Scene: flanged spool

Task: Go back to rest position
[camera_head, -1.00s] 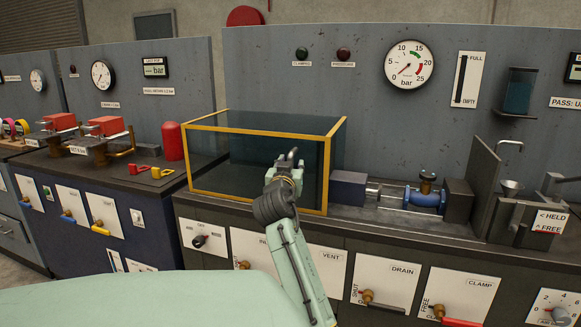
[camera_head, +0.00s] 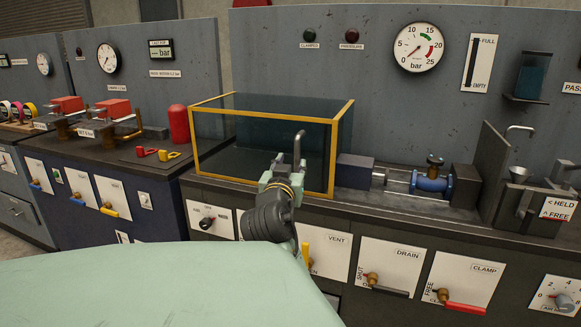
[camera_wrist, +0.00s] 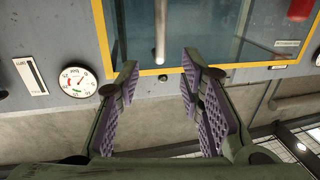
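My gripper (camera_head: 284,165) is raised in front of the glass tank, over the bench front. In the wrist view my gripper (camera_wrist: 160,68) has its two ridged purple pads well apart, with nothing held between them. A grey bent metal rod (camera_head: 299,143) stands upright just behind the gripper. It also shows in the wrist view (camera_wrist: 160,28), beyond the fingertips; its base is hidden. The blue flanged spool (camera_head: 432,185) sits in the clamp rig to the right of the tank, apart from my gripper.
The yellow-edged glass tank (camera_head: 270,106) is close behind my gripper. Valve panels with handles, such as DRAIN (camera_head: 389,268) and CLAMP (camera_head: 464,283), line the bench front. A funnel (camera_head: 519,174) and spout stand at the right. A red cylinder (camera_head: 179,124) stands left of the tank.

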